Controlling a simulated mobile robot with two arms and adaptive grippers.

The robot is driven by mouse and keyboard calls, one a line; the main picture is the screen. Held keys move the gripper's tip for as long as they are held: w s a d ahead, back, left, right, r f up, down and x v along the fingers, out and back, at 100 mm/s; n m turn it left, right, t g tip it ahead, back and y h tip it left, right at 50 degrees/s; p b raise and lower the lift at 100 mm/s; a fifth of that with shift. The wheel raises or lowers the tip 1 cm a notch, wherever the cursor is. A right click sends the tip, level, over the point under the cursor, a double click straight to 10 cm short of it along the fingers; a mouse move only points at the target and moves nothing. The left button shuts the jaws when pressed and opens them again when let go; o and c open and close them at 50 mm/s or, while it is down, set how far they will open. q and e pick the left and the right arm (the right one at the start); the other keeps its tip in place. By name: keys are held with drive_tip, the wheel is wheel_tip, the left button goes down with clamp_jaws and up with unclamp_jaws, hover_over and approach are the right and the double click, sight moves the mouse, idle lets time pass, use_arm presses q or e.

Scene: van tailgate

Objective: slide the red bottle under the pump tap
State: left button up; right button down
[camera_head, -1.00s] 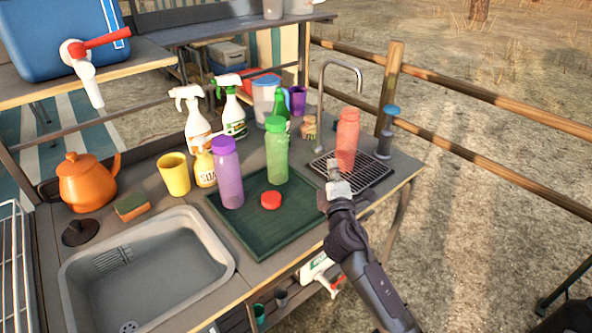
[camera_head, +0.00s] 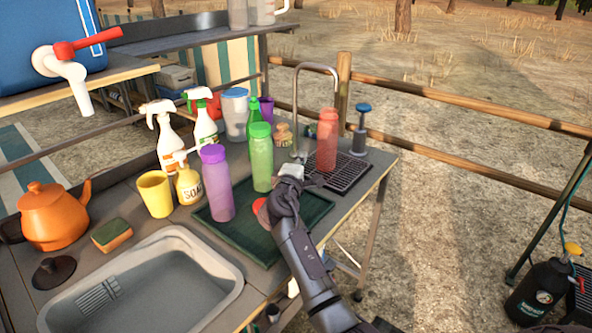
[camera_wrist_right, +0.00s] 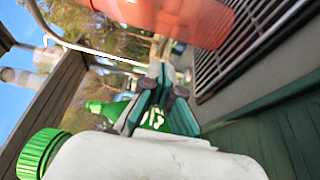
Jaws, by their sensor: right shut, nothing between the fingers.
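The red bottle (camera_head: 327,140) stands upright on the black drain grate (camera_head: 350,172) at the worktop's far right end. The curved metal tap (camera_head: 298,110) rises beside the grate, and its spout arches toward the bottle's top. The pump's blue knob (camera_head: 362,108) stands behind and to the right. My right gripper (camera_head: 294,172) is shut and empty, low at the left of the bottle near the tap's foot. In the right wrist view its fingers (camera_wrist_right: 160,105) are below the red bottle (camera_wrist_right: 180,18), apart from it. My left gripper is not in view.
A green bottle (camera_head: 261,160) and a purple bottle (camera_head: 217,185) stand on the dark green tray (camera_head: 255,236), close to my right arm. A red lid lies on it, partly hidden by the arm. Spray bottles stand behind. A sink (camera_head: 160,285) is nearer me.

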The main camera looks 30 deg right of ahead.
sight(321, 151)
drive_tip(key=d, duration=0.3)
drive_tip(key=shift+w+d+p, duration=0.15)
drive_tip(key=shift+d+p, duration=0.2)
drive_tip(key=shift+p, duration=0.05)
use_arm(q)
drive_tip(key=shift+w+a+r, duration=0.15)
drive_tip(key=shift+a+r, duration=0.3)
use_arm(e)
drive_tip(key=shift+d, duration=0.3)
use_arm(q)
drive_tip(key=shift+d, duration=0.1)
use_arm(e)
drive_tip(key=shift+d, duration=0.1)
drive_tip(key=shift+d, duration=1.05)
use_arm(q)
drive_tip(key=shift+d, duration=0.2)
use_arm(e)
drive_tip(key=shift+a, duration=0.1)
